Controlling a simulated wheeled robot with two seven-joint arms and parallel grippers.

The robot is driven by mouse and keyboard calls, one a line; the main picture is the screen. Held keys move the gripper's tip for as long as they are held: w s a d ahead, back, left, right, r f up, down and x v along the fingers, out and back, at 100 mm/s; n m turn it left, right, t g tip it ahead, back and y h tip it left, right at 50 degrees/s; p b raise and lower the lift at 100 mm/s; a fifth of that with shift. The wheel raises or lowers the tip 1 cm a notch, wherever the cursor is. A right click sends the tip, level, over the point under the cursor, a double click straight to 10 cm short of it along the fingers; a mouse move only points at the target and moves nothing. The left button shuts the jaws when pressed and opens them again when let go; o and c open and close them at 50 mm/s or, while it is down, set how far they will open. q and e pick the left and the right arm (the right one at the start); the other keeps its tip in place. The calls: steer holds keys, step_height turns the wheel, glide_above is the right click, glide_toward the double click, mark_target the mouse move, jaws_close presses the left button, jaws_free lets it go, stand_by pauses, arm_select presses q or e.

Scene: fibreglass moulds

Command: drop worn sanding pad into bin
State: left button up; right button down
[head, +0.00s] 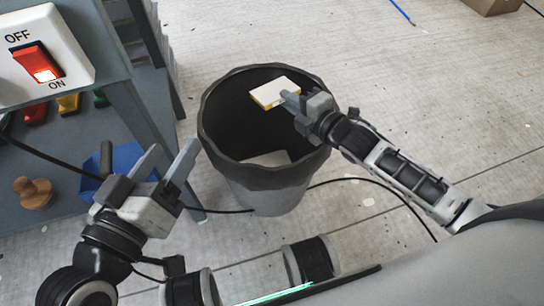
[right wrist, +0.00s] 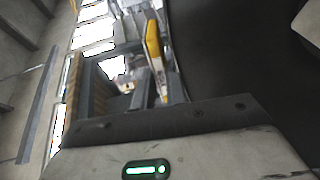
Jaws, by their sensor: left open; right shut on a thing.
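The worn sanding pad (head: 275,92) is a pale block with a yellow edge. My right gripper (head: 288,99) is shut on it and holds it over the opening of the bin. In the right wrist view the pad (right wrist: 153,42) shows edge-on with its yellow side at the fingers. The bin (head: 265,178) is a dark grey round bucket with an uneven rim, standing on the floor. A pale flat piece (head: 268,159) lies inside it. My left gripper (head: 172,168) is open and empty, left of the bin, near the bench.
A grey bench at the left carries a panel with a red ON/OFF switch (head: 39,64), a blue container (head: 122,162) and a wooden knob-shaped thing (head: 33,191). A black cable (head: 398,194) runs over the floor around the bin. A cardboard box (head: 492,6) is at the far right. The floor right of the bin is mostly clear.

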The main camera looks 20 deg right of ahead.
arm_select(q)
steer(key=shift+r, duration=0.15)
arm_select(e)
steer(key=shift+f, duration=0.15)
steer(key=c, duration=1.3)
jaws_free()
steer(key=shift+c, duration=0.2)
arm_select(q)
steer(key=f+m+y+p, duration=0.1)
steer(key=p, duration=0.1)
steer(key=a+g+y+p, duration=0.1)
steer(key=p, duration=0.2)
steer(key=shift+s+a+f+m, duration=0.15)
steer(key=shift+a+f+m, duration=0.05)
steer(key=shift+f+m, duration=0.2)
arm_select(e)
steer(key=v, duration=1.6)
steer(key=shift+a+f, duration=0.1)
